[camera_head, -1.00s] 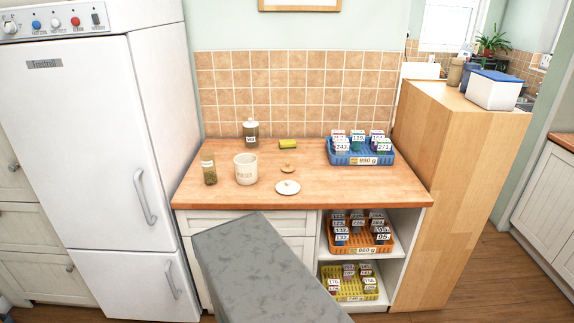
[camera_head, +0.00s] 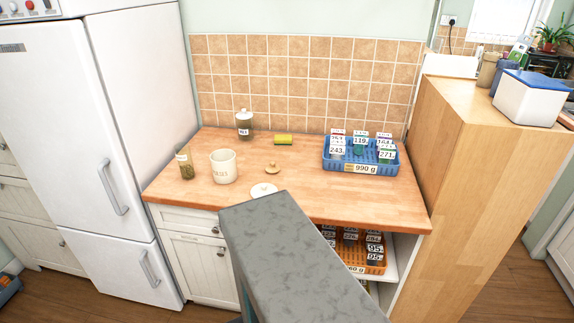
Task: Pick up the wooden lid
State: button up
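The wooden lid (camera_head: 272,169), small, round and tan with a knob on top, lies on the wooden countertop (camera_head: 322,199) near its middle. A white lid (camera_head: 263,189) with a knob lies just in front of it, partly hidden by a large grey mottled block that seems to be part of my own body. An open white pot (camera_head: 223,167) stands to the left of the wooden lid. My gripper is not in view.
A glass jar (camera_head: 184,164) stands at the counter's left. A lidded dark jar (camera_head: 243,126) and a yellow-green sponge (camera_head: 283,139) are at the back. A blue basket (camera_head: 352,164) of labelled containers is at right. The fridge (camera_head: 60,120) stands left, a tall wooden cabinet (camera_head: 480,180) right.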

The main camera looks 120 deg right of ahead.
aim_at(273, 167)
jog(key=z, duration=0.2)
jog(key=k, duration=0.9)
jog(key=z, duration=0.6)
jog(key=k, duration=1.2)
jog(key=u, duration=0.1)
jog(key=i, duration=0.75)
jog(key=z, duration=0.05)
